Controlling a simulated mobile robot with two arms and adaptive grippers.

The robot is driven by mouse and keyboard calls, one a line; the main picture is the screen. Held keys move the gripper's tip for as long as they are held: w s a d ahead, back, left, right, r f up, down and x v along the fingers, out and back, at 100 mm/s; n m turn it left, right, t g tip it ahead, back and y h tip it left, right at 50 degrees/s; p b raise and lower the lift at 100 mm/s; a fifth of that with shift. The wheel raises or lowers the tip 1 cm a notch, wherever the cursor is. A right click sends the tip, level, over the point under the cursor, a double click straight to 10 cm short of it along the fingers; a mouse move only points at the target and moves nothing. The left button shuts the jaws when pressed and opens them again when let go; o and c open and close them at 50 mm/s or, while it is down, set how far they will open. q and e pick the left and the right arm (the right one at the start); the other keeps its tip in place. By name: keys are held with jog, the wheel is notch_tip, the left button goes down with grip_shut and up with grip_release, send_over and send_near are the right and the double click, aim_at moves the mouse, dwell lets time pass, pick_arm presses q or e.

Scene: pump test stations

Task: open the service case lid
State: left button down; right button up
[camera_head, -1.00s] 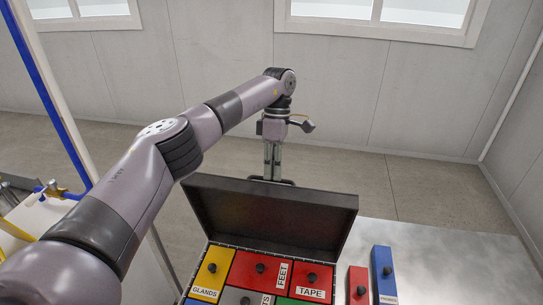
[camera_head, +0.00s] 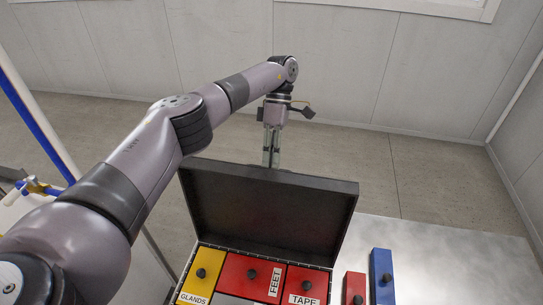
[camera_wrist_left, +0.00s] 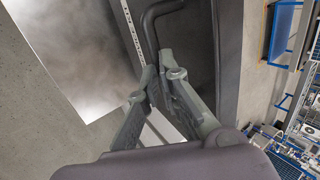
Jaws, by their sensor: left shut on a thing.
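The service case (camera_head: 232,243) is at the bottom middle of the head view. Its dark lid (camera_head: 265,215) stands raised, showing its inner face, with the hinge side along the compartments. My left gripper (camera_head: 271,163) points down behind the lid's top edge, its fingertips partly hidden there. In the left wrist view the fingers (camera_wrist_left: 158,88) are shut at the dark bent handle (camera_wrist_left: 150,32) of the lid, beside the lid's dark outer face. My right gripper is out of view.
The case holds a yellow GLANDS block (camera_head: 203,275), a red FEET block (camera_head: 250,275) and a red TAPE block (camera_head: 306,285). A red block (camera_head: 354,288) and a blue block (camera_head: 382,275) stand to its right on the metal table (camera_head: 450,265). The table's right part is clear.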

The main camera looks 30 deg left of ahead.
pick_arm(q)
jog(key=c, duration=2.1)
grip_release()
jog(key=shift+s+d+f, duration=0.1)
jog(key=shift+s+f, duration=0.05)
jog(key=shift+f, duration=0.45)
jog(key=shift+s+d+f, duration=0.1)
jog(key=shift+s+f, duration=0.05)
jog(key=shift+f, duration=0.4)
jog(key=o, duration=0.4)
jog(key=shift+w+a, duration=0.1)
jog(key=shift+w, duration=0.4)
jog(key=shift+o, duration=0.2)
jog(key=shift+s+r, duration=0.25)
jog(key=shift+s, duration=0.05)
notch_tip(320, 180, up, 10)
